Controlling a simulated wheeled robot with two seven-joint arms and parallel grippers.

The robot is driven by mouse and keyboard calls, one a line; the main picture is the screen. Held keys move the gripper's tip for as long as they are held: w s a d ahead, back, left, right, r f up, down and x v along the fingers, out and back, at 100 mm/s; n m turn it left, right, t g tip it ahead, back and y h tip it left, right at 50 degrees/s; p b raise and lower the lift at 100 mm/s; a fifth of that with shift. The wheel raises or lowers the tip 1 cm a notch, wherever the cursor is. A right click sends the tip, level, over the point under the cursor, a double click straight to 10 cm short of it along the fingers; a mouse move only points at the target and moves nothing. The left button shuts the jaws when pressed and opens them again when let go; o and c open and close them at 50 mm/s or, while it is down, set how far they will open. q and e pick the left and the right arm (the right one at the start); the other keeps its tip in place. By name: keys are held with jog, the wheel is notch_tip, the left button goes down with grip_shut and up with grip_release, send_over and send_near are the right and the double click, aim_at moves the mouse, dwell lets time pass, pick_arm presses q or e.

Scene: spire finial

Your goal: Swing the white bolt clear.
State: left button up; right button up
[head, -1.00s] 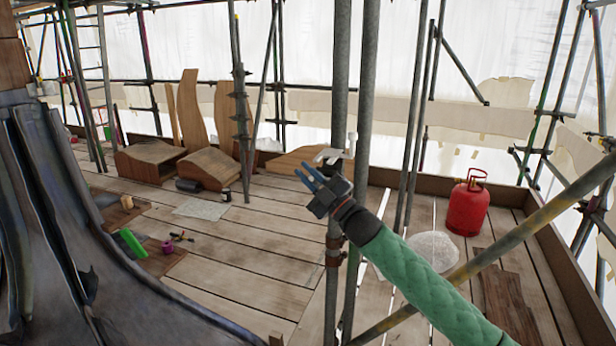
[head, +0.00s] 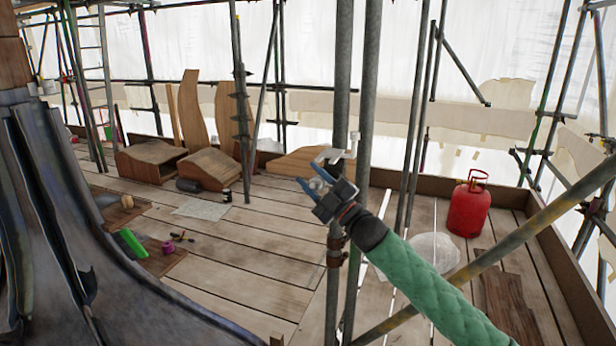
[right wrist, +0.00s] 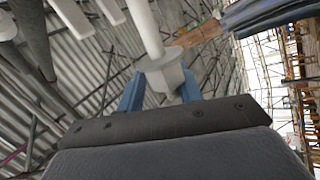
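The white bolt (right wrist: 163,68) shows in the right wrist view as a pale shaft with a wider end, between and just beyond my two blue fingertips. In the head view, white fittings (head: 329,156) show at the scaffold pole just above my right gripper (head: 312,186); I cannot tell which part is the bolt. My right gripper's blue fingers stand apart, with a pale rounded shape between them. In the right wrist view the gripper (right wrist: 160,92) has its fingers on either side of the bolt's end; whether they touch it is unclear. My left gripper is not in view.
Upright scaffold poles (head: 365,110) stand close to my right arm, and a diagonal pole (head: 500,250) crosses at right. A red gas cylinder (head: 469,205) stands on the planks. Dark curved sheeting (head: 60,220) fills the left. The middle deck (head: 235,245) is mostly clear.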

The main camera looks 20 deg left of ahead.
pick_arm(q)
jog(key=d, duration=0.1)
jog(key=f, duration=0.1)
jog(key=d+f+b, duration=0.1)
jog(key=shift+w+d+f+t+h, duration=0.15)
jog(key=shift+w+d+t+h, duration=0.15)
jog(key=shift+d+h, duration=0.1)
pick_arm(e)
jog(key=v, duration=0.6)
jog(key=shift+d, duration=0.15)
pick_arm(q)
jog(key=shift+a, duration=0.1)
pick_arm(e)
jog(key=shift+f, duration=0.1)
